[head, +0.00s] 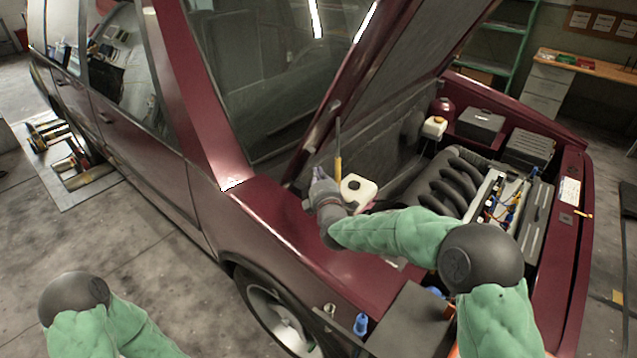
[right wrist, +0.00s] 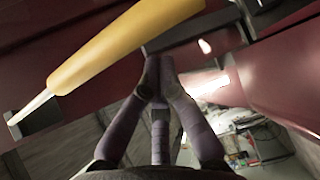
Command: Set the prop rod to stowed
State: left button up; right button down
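The prop rod (head: 338,137) is a thin grey rod with a yellow grip (head: 338,170). It stands nearly upright at the near side of the engine bay, under the raised hood (head: 375,85). In the right wrist view the yellow grip (right wrist: 130,45) crosses the upper left, beyond the fingertips. My right gripper (head: 318,180) is just left of the grip, over the fender. Its purple fingers (right wrist: 158,75) come together at the tips, with nothing seen between them. The rod's top contact with the hood is not clear. My left gripper is out of view; only part of its arm shows at lower left.
The engine (head: 445,180) fills the bay. The maroon fender (head: 300,230) lies below my right forearm. A dark box-like surface (head: 410,325) is at the front bottom. Open floor (head: 150,235) is at left.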

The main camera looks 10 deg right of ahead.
aim_at(338, 177)
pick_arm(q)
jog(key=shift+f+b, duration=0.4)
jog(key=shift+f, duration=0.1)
pick_arm(e)
jog(key=shift+s+d+r, duration=0.15)
jog(key=shift+s+d, duration=1.1)
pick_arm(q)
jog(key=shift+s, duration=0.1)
